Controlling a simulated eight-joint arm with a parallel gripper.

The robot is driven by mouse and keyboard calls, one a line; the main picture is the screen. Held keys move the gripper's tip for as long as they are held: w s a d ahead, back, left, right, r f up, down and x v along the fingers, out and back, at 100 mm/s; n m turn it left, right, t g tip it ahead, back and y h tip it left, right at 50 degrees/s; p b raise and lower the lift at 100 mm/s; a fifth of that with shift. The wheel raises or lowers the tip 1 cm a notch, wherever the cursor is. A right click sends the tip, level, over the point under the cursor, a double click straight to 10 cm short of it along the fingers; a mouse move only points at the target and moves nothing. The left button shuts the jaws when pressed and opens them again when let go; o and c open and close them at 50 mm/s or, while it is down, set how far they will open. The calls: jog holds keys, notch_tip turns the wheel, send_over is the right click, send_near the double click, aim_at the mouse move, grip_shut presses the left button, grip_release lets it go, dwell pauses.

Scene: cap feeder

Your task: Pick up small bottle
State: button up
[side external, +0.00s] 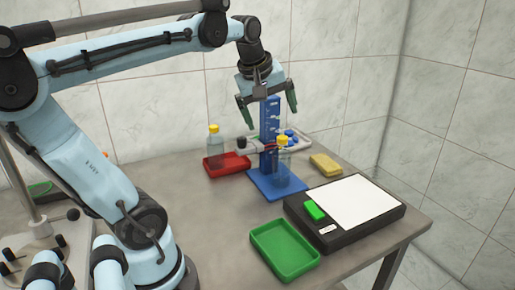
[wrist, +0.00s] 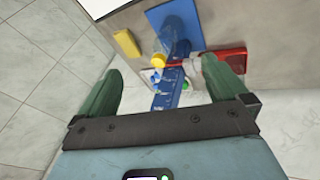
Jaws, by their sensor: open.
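A second clear bottle with a yellow cap (side external: 214,149) stands upright on the red tray (side external: 227,170). Which is the small bottle I cannot tell for sure. My gripper (side external: 267,110) is open and empty, with its green fingers on either side of the feeder's top, above both bottles. It also shows in the wrist view (wrist: 160,66).
A light tray with blue caps (side external: 291,137) lies behind the feeder. A yellow sponge-like block (side external: 325,165) lies to the right. A black scale (side external: 350,228) with a white plate and green block, and an empty green tray (side external: 284,250), are in front.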

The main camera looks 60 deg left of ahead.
jog(key=d+f+m+t, duration=0.1)
jog(key=d+f+m, duration=0.4)
jog(key=d+m, duration=0.1)
jog(key=shift+d+h, duration=0.2)
jog(key=shift+h, duration=0.2)
jog(key=d+f+m, duration=0.2)
jog(key=m, duration=0.1)
jog(key=s+d+f+m+t, duration=0.1)
jog(key=d+f+m, duration=0.1)
jog(key=s+d+f+m+h, duration=0.1)
jog(key=d+f+m, duration=0.1)
jog(key=d+m, duration=0.1)
jog(key=shift+s+f+m, duration=0.15)
jog(key=shift+f+m, duration=0.15)
jog(key=shift+f, duration=0.05)
jog(key=shift+c, duration=0.5)
jog(key=shift+s+d+f+m+t, duration=0.1)
jog(key=shift+d+f+m+t, duration=0.1)
jog(key=shift+m+t, duration=0.1)
jog(key=c, duration=0.4)
jog(key=shift+a, duration=0.1)
